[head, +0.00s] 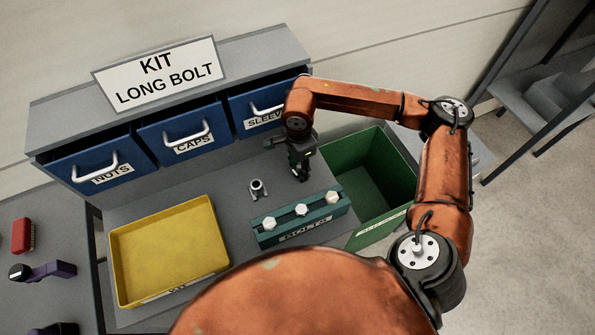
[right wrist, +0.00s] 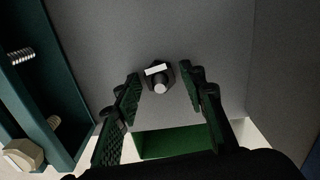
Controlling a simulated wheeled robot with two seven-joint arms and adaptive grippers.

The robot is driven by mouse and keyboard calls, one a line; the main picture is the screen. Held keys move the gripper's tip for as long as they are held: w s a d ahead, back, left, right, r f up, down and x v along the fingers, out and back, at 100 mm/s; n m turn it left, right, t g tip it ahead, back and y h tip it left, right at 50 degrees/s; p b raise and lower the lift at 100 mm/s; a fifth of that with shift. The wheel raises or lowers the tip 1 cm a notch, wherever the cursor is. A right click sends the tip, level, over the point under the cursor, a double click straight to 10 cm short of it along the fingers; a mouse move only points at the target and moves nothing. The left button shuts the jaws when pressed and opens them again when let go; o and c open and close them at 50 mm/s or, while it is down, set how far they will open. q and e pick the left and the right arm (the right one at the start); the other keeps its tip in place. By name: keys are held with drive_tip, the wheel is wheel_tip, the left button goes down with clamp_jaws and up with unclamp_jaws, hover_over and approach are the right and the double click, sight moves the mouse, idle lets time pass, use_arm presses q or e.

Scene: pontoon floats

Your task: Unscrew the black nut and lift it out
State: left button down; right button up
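The black nut (right wrist: 150,80) shows in the right wrist view, on a threaded grey bolt end with a small white piece beside it, against the grey bench. It appears between the tips of my right gripper (right wrist: 162,76), whose fingers are apart and not touching it. In the head view a small grey and dark piece (head: 258,188) stands on the bench and seems to be this nut and bolt. There my right gripper (head: 301,176) hangs to its right, pointing down; its height over the bench is hard to tell. My left gripper is out of view.
A teal bolt rack (head: 296,229) with several bolts stands in front of the gripper. A green bin (head: 396,217) is to the right, a yellow tray (head: 119,262) to the left. Blue drawers (head: 186,142) line the back. Bare bench lies between tray and rack.

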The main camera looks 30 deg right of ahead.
drive_tip(key=m+p, duration=0.1)
drive_tip(key=m, duration=0.4)
drive_tip(key=shift+r+m, duration=0.1)
drive_tip(key=shift+m, duration=0.3)
drive_tip(key=m+p, duration=0.1)
drive_tip(key=m, duration=0.3)
drive_tip(key=shift+m+p, duration=0.3)
drive_tip(key=shift+m, duration=0.4)
drive_tip(key=shift+c, duration=0.5)
